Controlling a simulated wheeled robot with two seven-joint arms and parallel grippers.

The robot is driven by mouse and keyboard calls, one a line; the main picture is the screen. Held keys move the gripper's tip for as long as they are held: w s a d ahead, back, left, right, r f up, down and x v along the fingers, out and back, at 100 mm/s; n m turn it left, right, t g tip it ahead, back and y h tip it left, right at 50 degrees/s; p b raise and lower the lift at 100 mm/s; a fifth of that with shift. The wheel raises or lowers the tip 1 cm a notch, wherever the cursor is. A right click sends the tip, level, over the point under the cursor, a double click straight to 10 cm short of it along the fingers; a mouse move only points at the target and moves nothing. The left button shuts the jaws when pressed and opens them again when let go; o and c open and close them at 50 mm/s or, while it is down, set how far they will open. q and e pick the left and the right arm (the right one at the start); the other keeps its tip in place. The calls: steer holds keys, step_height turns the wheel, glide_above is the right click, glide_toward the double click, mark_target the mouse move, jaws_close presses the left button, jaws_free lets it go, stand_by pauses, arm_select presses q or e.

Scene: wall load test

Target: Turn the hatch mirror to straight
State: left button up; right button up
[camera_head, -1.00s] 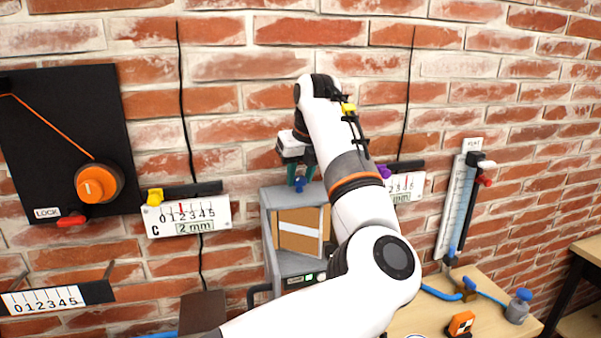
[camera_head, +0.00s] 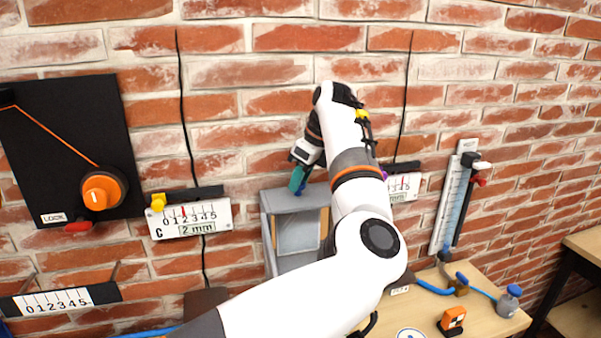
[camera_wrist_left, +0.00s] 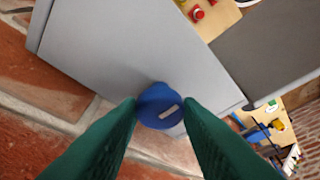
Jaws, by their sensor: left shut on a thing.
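A grey box (camera_head: 284,202) stands against the brick wall, with a framed mirror pane (camera_head: 298,232) in its front that looks plain grey. My left arm hides the box's right side and lower part. A round blue knob with a short white mark sits on top of the box; it shows clearly in the left wrist view (camera_wrist_left: 158,108). The green fingers of my left gripper (camera_head: 298,186) are shut on this knob, one on each side. In the wrist view the mark lies slightly slanted. My right gripper is not in view.
A white scale plate with yellow knob (camera_head: 190,219) hangs left of the box, and a black board with orange dial (camera_head: 102,190) is farther left. A wooden table (camera_head: 478,305) at the lower right carries an orange block (camera_head: 452,321) and blue tubing.

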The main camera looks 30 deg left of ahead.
arm_select(q)
steer(key=shift+r, duration=0.1)
stand_by(0.4)
steer(key=o, duration=1)
steer(key=shift+c, duration=0.2)
steer(key=shift+d+r, duration=0.2)
steer(key=shift+r, duration=0.1)
steer(key=b+v, duration=0.2)
steer(key=v, duration=0.9)
